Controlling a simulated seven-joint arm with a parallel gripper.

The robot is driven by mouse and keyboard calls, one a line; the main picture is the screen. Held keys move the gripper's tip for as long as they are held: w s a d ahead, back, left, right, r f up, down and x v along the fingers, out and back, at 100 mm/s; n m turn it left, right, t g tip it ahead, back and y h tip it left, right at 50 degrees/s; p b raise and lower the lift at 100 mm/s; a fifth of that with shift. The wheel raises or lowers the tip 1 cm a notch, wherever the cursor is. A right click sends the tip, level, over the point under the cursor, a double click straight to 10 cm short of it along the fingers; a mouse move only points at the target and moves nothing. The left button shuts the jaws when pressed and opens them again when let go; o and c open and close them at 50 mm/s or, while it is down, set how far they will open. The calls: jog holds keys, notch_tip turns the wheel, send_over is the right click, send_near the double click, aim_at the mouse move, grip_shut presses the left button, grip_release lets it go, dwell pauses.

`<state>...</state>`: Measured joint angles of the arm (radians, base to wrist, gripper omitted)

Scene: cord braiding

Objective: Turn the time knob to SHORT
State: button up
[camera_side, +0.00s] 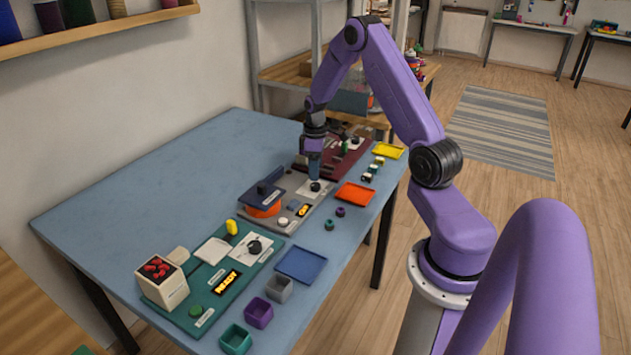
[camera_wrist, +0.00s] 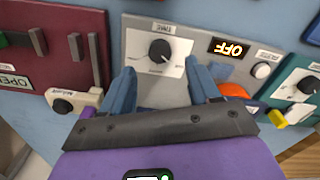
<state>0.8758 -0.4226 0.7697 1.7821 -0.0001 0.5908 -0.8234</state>
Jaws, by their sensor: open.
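The time knob (camera_wrist: 160,50) is black and round, on a white dial plate (camera_wrist: 178,68) with a TIME label above it in the wrist view. Small words ring the dial, too blurred to read, and I cannot tell where the knob points. In the side view the knob (camera_side: 315,187) sits on the grey panel (camera_side: 284,207) just below my gripper. My gripper (camera_wrist: 164,75) is open and empty, its blue fingers on either side of the lower part of the dial, apart from the knob. It also shows in the side view (camera_side: 314,176), pointing down.
The grey panel has an OFF display (camera_wrist: 230,47), a white button (camera_wrist: 261,70) and an orange unit with a dark lid (camera_side: 262,199). A maroon panel (camera_side: 333,157) and a green panel (camera_side: 213,290) flank it. Trays and small cups line the table's front edge.

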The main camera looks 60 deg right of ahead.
aim_at(315, 185)
jog(key=shift+f, duration=2.7)
jog(key=c, duration=1)
jog(key=shift+c, duration=0.2)
jog(key=shift+m, duration=0.3)
jog(key=m, duration=0.4)
jog(key=shift+m, duration=0.3)
jog(key=m, duration=0.5)
jog(key=shift+m, duration=0.4)
